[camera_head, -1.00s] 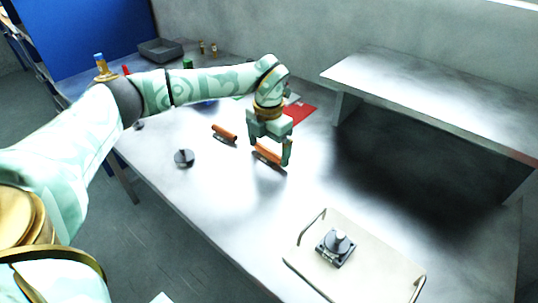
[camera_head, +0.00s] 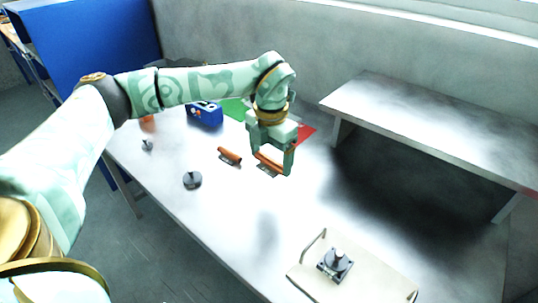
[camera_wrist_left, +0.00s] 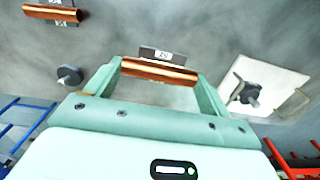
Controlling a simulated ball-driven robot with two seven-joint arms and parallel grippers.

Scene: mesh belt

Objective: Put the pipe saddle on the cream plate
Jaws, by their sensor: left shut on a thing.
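My left gripper (camera_head: 270,165) is shut on a copper-orange pipe saddle (camera_head: 268,162), held above the grey table with a shadow beneath. In the left wrist view the pipe saddle (camera_wrist_left: 160,70) spans between the two fingertips, with a small dark numbered tab behind it. The cream plate (camera_head: 375,288) lies at the table's near right, well apart from the gripper. The plate also shows in the left wrist view (camera_wrist_left: 285,80). My right gripper is not in view.
A similar copper-orange piece (camera_head: 229,155) lies left of the gripper. A dark round knob-like part (camera_head: 192,180) stands nearer the left edge. A blue box (camera_head: 205,114) and a red sheet (camera_head: 306,132) are behind. A raised grey shelf (camera_head: 430,115) stands at right. Table between gripper and plate is clear.

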